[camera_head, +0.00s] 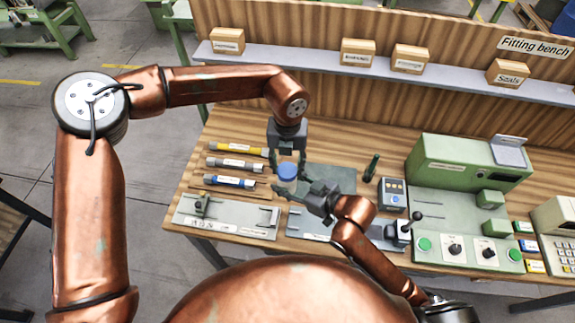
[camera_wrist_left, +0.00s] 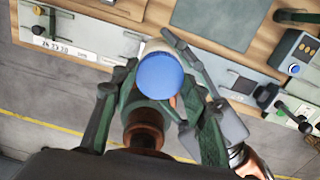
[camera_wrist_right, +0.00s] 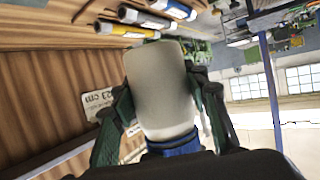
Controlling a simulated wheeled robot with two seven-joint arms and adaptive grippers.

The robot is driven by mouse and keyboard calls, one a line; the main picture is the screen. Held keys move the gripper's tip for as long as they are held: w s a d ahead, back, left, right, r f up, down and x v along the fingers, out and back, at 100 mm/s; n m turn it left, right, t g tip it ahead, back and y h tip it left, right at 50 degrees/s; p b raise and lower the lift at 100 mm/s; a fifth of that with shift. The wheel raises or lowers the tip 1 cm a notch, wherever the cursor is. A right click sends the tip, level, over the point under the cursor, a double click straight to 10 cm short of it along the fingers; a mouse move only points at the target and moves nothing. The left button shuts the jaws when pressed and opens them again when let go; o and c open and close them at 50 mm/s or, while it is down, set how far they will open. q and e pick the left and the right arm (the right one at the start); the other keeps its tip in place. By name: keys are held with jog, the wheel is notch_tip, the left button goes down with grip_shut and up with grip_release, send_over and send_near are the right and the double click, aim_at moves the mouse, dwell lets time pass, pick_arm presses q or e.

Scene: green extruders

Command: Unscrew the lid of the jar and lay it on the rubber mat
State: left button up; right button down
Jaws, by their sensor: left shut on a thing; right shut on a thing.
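The jar has a pale white body (camera_wrist_right: 158,90) and a round blue lid (camera_head: 287,172). The lid also shows face-on in the left wrist view (camera_wrist_left: 160,75), with a little of the white body behind it. My left gripper (camera_head: 288,160) reaches down from above and is shut on the lid. My right gripper (camera_head: 288,188) comes from the front right and is shut on the jar body, one finger on each side in the right wrist view. The lid is on the jar; its thread is hidden. The dark green rubber mat (camera_head: 335,178) lies bare on the bench to the right.
Yellow, grey and blue labelled tubes (camera_head: 236,149) lie left of the jar. Grey plates (camera_head: 228,215) line the front edge. A dark upright tool (camera_head: 371,168), a small control box (camera_head: 393,195) and a green machine (camera_head: 460,165) stand to the right. A shelf with boxes (camera_head: 358,52) runs behind.

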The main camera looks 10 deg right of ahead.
pick_arm(q)
jog(key=n, duration=0.4)
jog(key=shift+w+a+r, duration=0.1)
jog(key=shift+w, duration=0.25)
jog(key=o, duration=1.3)
jog(key=shift+s, duration=0.2)
jog(key=shift+c, duration=0.2)
